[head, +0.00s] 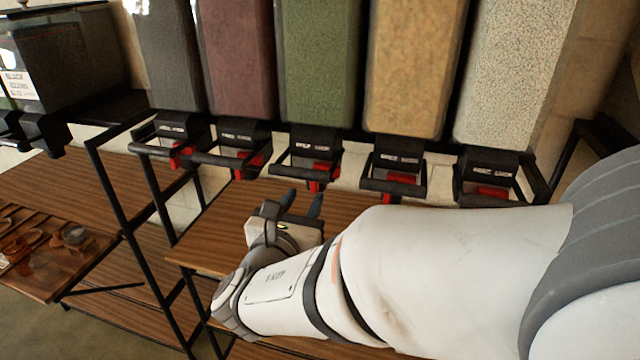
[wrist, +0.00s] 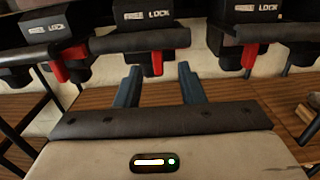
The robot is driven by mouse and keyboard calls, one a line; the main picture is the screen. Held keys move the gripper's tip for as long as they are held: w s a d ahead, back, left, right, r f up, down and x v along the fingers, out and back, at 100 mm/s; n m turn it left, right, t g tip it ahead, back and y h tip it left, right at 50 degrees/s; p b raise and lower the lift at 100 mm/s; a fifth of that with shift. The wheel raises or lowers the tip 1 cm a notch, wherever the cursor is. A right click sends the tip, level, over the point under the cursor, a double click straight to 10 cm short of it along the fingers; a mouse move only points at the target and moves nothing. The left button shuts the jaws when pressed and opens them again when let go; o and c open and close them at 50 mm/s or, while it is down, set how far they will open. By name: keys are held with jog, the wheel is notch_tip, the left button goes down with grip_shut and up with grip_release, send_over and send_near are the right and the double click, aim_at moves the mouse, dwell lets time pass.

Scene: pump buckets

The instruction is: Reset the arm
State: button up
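My gripper (head: 302,203) is in front of the row of dispensers, its fingers pointing toward the green-filled one (head: 318,70). In the wrist view the two blue-grey fingers (wrist: 159,84) stand apart with nothing between them, so it is open and empty. A dispenser head with a red lever (wrist: 157,62) shows just beyond the fingertips. I cannot tell whether the fingers touch it. My arm stretches from the right side of the head view across the lower middle.
Dispensers with dark, maroon (head: 237,60), tan (head: 412,65) and speckled white (head: 510,70) contents line the back. A wooden shelf (head: 215,240) lies under the heads. A black frame post (head: 125,225) stands left. A wooden tray (head: 45,280) with scoops is at lower left.

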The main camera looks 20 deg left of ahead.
jog(key=shift+s, duration=0.85)
jog(key=w+d+f+m+g+h, duration=0.1)
jog(key=d+f+m+g+h, duration=0.3)
jog(key=d+m, duration=0.6)
jog(key=d+f+m+g+h, duration=0.2)
jog(key=d+m+g+h, duration=0.3)
jog(key=d, duration=1)
jog(key=s+d+f+m+g+y, duration=0.2)
jog(key=s+d+m+g+y, duration=0.1)
jog(key=m, duration=0.7)
jog(key=s+d+f+m+g+y, duration=0.1)
jog(key=s+d+m+g+y, duration=0.2)
jog(key=s+m+y, duration=0.3)
jog(key=s+m, duration=0.1)
jog(key=m, duration=0.4)
jog(key=shift+d+f, duration=0.35)
jog(key=shift+d, duration=0.05)
